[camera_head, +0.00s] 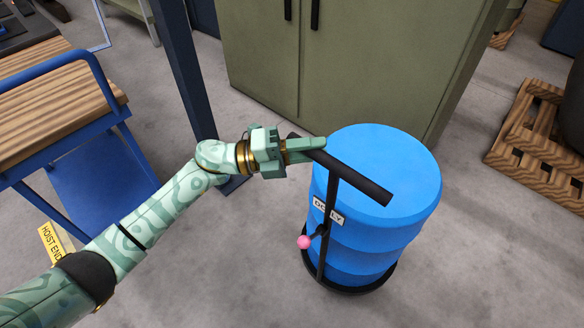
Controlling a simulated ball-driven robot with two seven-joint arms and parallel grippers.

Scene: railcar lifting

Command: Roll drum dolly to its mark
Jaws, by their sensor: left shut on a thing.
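A blue drum (390,165) stands upright on a low black round dolly (368,288), right of centre in the head view. My left gripper (307,150) reaches in from the left and is shut on the left part of the crossbar handle. My right gripper is not in view. No floor mark for the dolly can be made out.
A green cabinet (350,60) stands close behind the drum. A dark blue post (182,70) rises behind my left arm. A blue cart with a wooden top (50,105) is at left, with a yellow "HOIST END" label (50,243) near it. Wooden pallets (530,145) lie at right. The front floor is clear.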

